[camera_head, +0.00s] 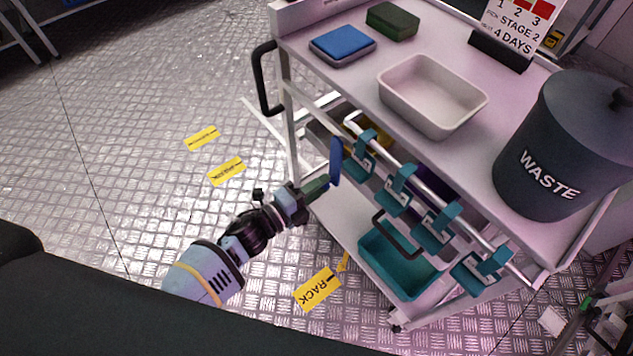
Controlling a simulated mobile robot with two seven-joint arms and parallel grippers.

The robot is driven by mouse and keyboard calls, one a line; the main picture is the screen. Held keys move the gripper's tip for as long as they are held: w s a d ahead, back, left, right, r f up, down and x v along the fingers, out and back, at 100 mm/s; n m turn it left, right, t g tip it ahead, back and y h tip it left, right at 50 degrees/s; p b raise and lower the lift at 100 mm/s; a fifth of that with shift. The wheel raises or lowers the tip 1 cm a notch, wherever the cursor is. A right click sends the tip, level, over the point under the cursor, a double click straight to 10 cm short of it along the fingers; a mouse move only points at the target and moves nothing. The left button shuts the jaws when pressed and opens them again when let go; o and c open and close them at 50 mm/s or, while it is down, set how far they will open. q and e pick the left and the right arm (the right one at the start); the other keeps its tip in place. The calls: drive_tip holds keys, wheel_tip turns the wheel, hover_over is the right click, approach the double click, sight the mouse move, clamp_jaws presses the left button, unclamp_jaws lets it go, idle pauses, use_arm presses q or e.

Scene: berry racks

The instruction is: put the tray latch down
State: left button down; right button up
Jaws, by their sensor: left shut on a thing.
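My left gripper (318,187) reaches in from the lower left to the near left side of a white cart. It is shut on a flat blue piece (336,160) that stands upright at its fingertips, which may be the tray latch. The piece is beside the left end of the cart's front rail; I cannot tell whether it touches the cart. The fingers partly hide its lower end. My right gripper is not in view.
The cart top (350,85) holds a white tray (432,97), a blue sponge (343,44), a green block (392,21) and a waste bin (560,150). Several teal clips (399,190) hang on the front rail. A teal caddy (398,264) sits below.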

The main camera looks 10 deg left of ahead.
use_arm(q)
drive_tip(key=shift+s+d+f, duration=0.1)
drive_tip(key=c, duration=1.3)
unclamp_jaws()
drive_tip(key=shift+o, duration=0.6)
drive_tip(key=v, duration=0.8)
drive_tip(key=shift+p, duration=0.35)
